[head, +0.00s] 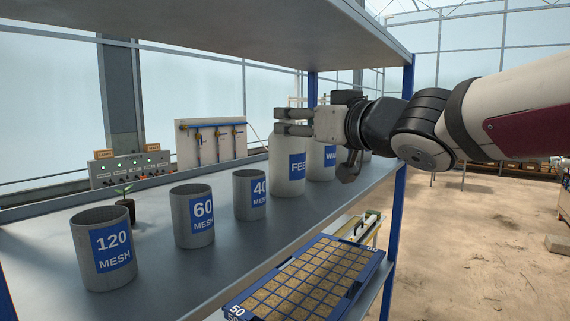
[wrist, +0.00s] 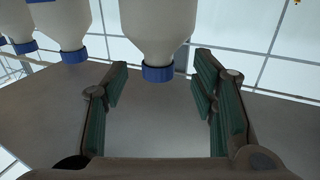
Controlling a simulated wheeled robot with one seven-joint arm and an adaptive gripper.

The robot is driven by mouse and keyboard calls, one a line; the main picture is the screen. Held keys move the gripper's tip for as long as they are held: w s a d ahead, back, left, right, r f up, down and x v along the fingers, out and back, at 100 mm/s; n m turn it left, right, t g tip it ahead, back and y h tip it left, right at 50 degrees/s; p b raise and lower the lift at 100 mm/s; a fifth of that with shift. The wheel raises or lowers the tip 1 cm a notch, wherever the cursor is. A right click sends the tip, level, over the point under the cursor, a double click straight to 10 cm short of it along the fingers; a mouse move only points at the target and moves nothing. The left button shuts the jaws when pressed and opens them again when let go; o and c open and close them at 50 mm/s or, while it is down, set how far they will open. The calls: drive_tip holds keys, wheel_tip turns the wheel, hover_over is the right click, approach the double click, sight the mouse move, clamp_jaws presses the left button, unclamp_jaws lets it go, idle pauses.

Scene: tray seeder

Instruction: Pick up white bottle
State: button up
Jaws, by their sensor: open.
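White bottles stand in a row on the grey shelf. The nearest one (head: 288,178) has a blue label reading "FEE", the rest hidden; the one behind it (head: 322,171) reads "WA". My gripper (head: 277,121) is level with the upper part of the nearest bottle and overlaps it in the head view. In the wrist view, which looks upside down, a white bottle (wrist: 158,30) with a blue cap (wrist: 158,73) shows between the two fingers (wrist: 160,85). The fingers are apart and do not visibly touch it.
Grey cups marked 120 (head: 104,265), 60 (head: 194,228) and 40 MESH (head: 250,205) stand nearer on the shelf. A seedling pot (head: 127,209) and control box (head: 130,168) are behind. A seed tray (head: 305,280) lies lower right. An upper shelf (head: 220,25) hangs overhead.

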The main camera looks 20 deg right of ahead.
drive_tip(key=shift+b+x, duration=0.5)
drive_tip(key=shift+x, duration=2.2)
drive_tip(key=shift+d+r, duration=0.15)
drive_tip(key=shift+r, duration=0.05)
clamp_jaws()
